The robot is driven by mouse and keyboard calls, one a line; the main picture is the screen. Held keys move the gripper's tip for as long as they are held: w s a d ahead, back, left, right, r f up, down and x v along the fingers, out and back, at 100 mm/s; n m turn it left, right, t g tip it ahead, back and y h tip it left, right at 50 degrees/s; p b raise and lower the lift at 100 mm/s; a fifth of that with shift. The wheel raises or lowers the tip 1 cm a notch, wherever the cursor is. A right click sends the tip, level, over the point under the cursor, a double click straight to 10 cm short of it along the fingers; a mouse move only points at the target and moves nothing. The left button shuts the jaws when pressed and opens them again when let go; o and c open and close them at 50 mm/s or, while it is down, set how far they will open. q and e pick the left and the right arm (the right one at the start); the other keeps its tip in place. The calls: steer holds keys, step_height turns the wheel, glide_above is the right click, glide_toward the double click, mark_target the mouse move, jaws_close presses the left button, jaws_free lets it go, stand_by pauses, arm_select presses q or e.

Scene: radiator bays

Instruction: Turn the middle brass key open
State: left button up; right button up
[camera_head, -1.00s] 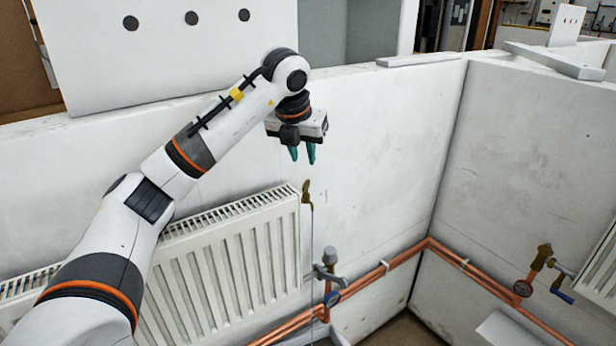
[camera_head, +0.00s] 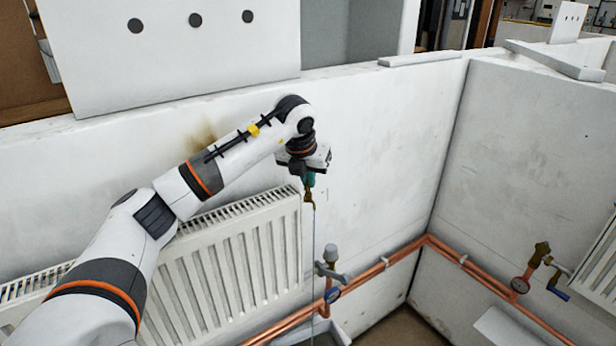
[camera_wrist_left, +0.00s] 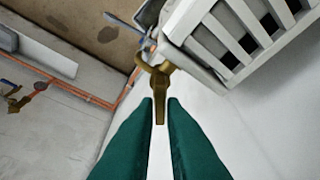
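A brass key (camera_head: 309,197) stands at the upper right corner of the white radiator (camera_head: 240,260). It also shows in the left wrist view (camera_wrist_left: 158,85), with its flat end pointing between my fingers. My left gripper (camera_head: 308,182) is just above the key, pointing down. In the left wrist view its two teal fingertips (camera_wrist_left: 160,102) lie on either side of the key's end, with a narrow gap showing on each side. The gripper is open and partly hides the key's top in the head view. My right gripper is not in view.
Copper pipes (camera_head: 390,262) run along the walls. Another brass fitting (camera_head: 540,255) with a blue lever is at the right. The wall right of the key is clear.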

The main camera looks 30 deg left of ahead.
arm_select(q)
jaws_close()
steer(key=n+y+b, duration=0.1)
steer(key=n, duration=0.2)
steer(key=shift+n+y, duration=0.3)
steer(key=shift+n, duration=0.5)
steer(key=o, duration=0.5)
jaws_free()
steer(key=shift+o, duration=0.2)
